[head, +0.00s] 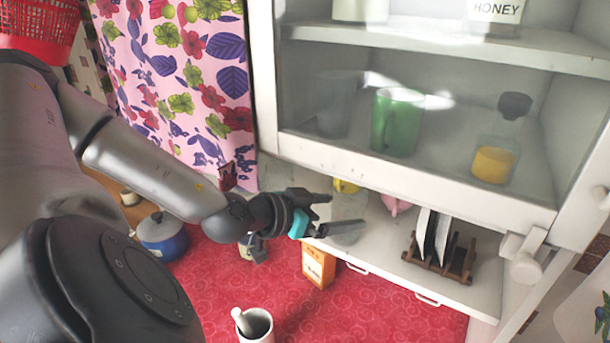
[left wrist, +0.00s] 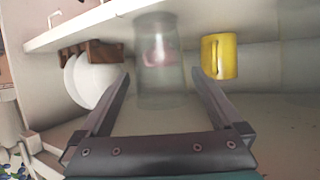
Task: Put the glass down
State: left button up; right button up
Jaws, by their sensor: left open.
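The clear glass (head: 351,205) is at the open lower shelf of the white cupboard. In the left wrist view the glass (left wrist: 160,88) shows between and just beyond my fingertips, with a pink thing visible through it. My left gripper (head: 333,213) is open, its fingers on either side of the glass without closing on it. I cannot tell whether the glass's base fully rests on the shelf (head: 385,232). It also shows in the left wrist view, where my left gripper (left wrist: 161,76) has a wide gap between its fingers. My right gripper is not in view.
A yellow mug (left wrist: 219,56) and a pink mug (head: 396,204) stand near the glass. White plates (head: 428,232) sit in a wooden rack (head: 455,262) to the right. An orange box (head: 318,266), white cup (head: 256,324) and blue pot (head: 162,236) stand on the red oilcloth (head: 385,315).

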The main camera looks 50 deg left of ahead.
pick_arm(q)
jog(key=b+v, duration=0.1)
jog(key=v, duration=0.3)
jog(key=shift+s+a+r, duration=0.1)
jog(key=shift+s+r, duration=0.05)
jog(key=shift+s, duration=0.15)
jog(key=p+v, duration=0.4)
jog(key=v, duration=0.2)
jog(key=shift+s+p, duration=0.3)
